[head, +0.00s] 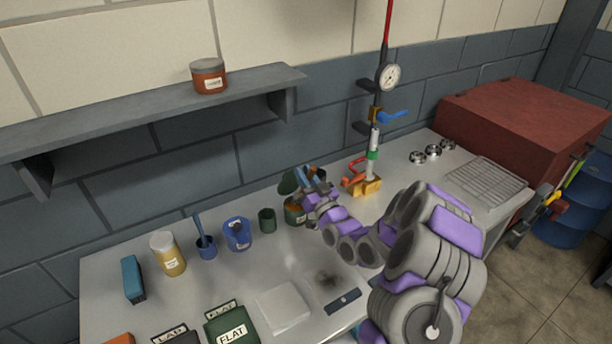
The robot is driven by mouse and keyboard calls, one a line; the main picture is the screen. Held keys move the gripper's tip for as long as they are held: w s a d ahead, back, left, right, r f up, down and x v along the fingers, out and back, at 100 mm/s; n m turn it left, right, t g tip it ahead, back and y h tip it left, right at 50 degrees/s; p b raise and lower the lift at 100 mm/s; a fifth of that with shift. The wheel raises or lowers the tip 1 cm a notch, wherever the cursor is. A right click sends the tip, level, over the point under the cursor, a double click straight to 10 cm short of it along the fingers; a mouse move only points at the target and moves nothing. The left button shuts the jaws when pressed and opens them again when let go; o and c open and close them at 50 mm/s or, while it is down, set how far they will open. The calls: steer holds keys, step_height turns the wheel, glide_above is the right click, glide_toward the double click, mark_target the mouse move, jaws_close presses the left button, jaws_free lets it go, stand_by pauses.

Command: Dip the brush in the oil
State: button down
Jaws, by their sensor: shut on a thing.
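My gripper (304,196) is shut on a thin blue-handled thing (306,176) that looks like a brush. My fingers hide most of it, and its tip cannot be seen. It is at a green tin (294,217) with an orange label, partly behind my gripper. A dark green round piece (288,182), perhaps its lid, stands up at the tin's top. I cannot tell whether the held thing is inside the tin or above it. Another blue handle (200,228) stands in a small blue cup (206,248). Which container holds the oil cannot be read.
A blue mug (238,235), a small green cup (267,221) and a yellow jar (168,255) stand left of the tin. A pump with a gauge (388,76) stands to the right. A white block (284,307) and FLAT-labelled boxes (230,328) lie in front.

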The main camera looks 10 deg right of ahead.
steer(key=shift+a, duration=0.75)
steer(key=shift+d, duration=0.65)
steer(key=shift+a+f, duration=0.1)
steer(key=shift+a, duration=0.4)
steer(key=shift+d, duration=0.35)
steer(key=shift+a+f, duration=0.1)
steer(key=shift+a, duration=0.1)
steer(key=shift+d+r+p, duration=0.1)
steer(key=shift+r+p, duration=0.95)
steer(key=shift+r, duration=2.45)
